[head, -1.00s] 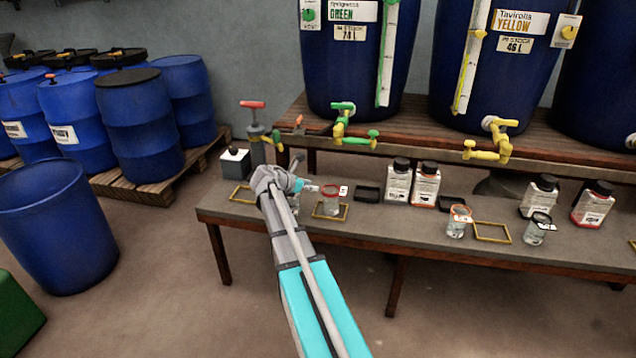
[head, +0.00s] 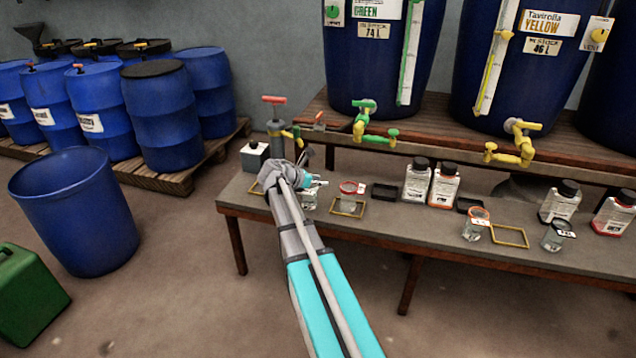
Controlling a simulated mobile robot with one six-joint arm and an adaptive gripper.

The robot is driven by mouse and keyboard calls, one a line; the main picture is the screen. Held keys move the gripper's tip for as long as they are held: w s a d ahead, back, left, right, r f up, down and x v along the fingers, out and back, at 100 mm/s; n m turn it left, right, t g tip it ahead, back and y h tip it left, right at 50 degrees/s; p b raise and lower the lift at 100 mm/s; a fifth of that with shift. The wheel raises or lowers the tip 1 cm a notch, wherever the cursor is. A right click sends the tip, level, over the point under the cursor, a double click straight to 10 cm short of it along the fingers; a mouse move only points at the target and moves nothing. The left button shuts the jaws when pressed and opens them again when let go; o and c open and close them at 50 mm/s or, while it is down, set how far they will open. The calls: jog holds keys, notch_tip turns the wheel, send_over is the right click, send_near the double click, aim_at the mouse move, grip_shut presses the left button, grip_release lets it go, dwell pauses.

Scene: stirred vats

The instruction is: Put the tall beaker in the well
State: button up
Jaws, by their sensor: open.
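Several clear beakers stand on the low bench (head: 380,218). One with a red rim (head: 348,204) stands at a yellow square frame (head: 347,213). One with an orange rim (head: 474,229) stands left of an empty yellow frame (head: 510,245), and one with a dark rim (head: 553,240) stands right of it. Another beaker (head: 309,201) is partly hidden beside my gripper. I cannot tell which is the tall one, nor which spot is the well. My gripper (head: 318,182) is open, at the bench's left part, just left of the red-rimmed beaker. Its fingers are small in view.
Black square trays (head: 384,192) and white bottles (head: 417,183) stand behind the beakers. Green (head: 376,138) and yellow taps (head: 508,155) overhang the bench from blue vats (head: 450,60). A blue tub (head: 75,215) and a green container (head: 28,295) stand at left. Floor between is clear.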

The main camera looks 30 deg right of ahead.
jog(key=s+a+f+m+y, duration=0.3)
jog(key=s+a+m, duration=0.3)
jog(key=a, duration=0.5)
jog(key=s+a+f+m+y, duration=0.3)
jog(key=s+a+m+y, duration=0.2)
jog(key=a, duration=0.6)
jog(key=s+a+f+m+y, duration=0.3)
jog(key=s+a+m, duration=0.4)
jog(key=a, duration=0.4)
jog(key=shift+s+a+f+y, duration=0.3)
jog(key=shift+a+f+y, duration=0.1)
jog(key=shift+y, duration=0.3)
